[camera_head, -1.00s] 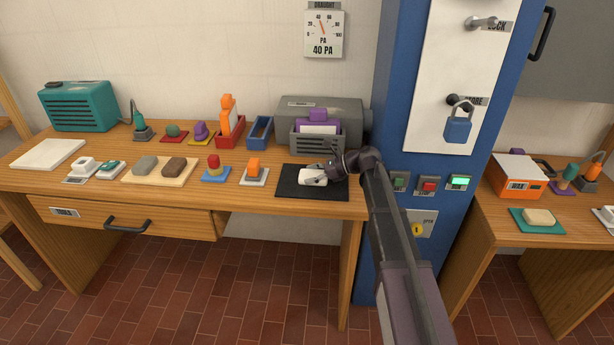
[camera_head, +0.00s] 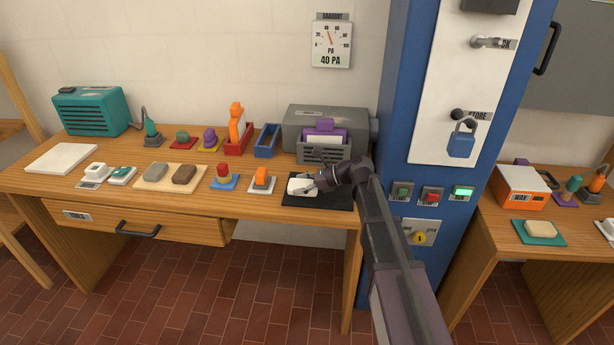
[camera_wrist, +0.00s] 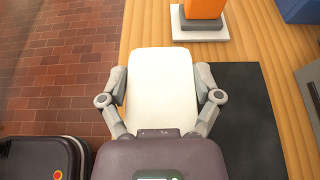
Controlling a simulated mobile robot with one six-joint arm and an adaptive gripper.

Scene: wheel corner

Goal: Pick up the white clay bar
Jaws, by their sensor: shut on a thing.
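The white clay bar (camera_head: 301,186) is at the left part of the black mat (camera_head: 330,200) in the head view. In the wrist view the bar (camera_wrist: 161,84) lies lengthwise between my two fingers, left of the mat (camera_wrist: 247,115). My gripper (camera_head: 316,183) is shut on the bar's sides, and its fingers also show in the wrist view (camera_wrist: 161,88). The bar looks a little above the surface, but its underside is hidden.
An orange block on a white plate (camera_head: 255,189) stands just left of the mat. A grey machine (camera_head: 325,119) with a purple-topped holder is behind. A blue cabinet (camera_head: 400,130) rises at the right. The wooden bench's front edge is close.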

